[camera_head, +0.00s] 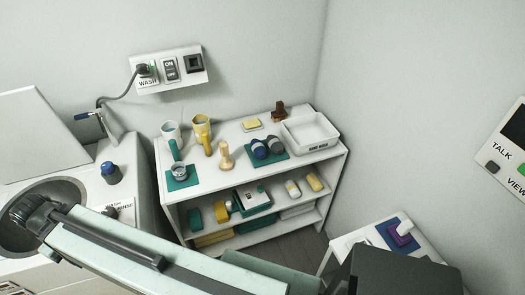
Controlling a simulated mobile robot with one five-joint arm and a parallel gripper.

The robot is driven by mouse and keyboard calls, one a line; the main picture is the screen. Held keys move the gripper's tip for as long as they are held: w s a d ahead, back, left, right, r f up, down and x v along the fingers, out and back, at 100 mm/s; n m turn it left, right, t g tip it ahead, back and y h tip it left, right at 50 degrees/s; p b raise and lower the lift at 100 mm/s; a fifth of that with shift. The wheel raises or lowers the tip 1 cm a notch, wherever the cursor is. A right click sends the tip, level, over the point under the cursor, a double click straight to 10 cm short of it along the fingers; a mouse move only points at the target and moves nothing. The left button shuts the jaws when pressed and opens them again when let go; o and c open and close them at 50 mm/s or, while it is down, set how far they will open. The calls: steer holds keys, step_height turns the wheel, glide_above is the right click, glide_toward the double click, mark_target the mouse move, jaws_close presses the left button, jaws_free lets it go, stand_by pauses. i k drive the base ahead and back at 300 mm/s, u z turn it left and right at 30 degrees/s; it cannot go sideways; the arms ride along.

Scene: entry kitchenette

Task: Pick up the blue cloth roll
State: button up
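The blue cloth roll (259,150) appears to be the blue and white rolled thing on a green mat (282,158) on top of the white shelf unit. A dark grey roll (275,145) lies close beside it on the same mat. My pale green arm crosses the bottom of the view, well in front of the shelf, with a dark part of it at lower right. I cannot make out gripper fingers, and nothing is seen touching the roll.
A white tray (327,142) stands right of the mat, a wooden peg-like thing (226,155) left of it. A low white table (365,233) is at lower right. A washer with a blue knob (111,173) is at left.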

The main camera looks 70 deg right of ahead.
mark_target(258, 149)
steer(key=z, duration=3.6)
steer(key=k, duration=1.05)
steer(key=u, duration=0.9)
steer(key=i, duration=1)
steer(key=u, duration=0.05)
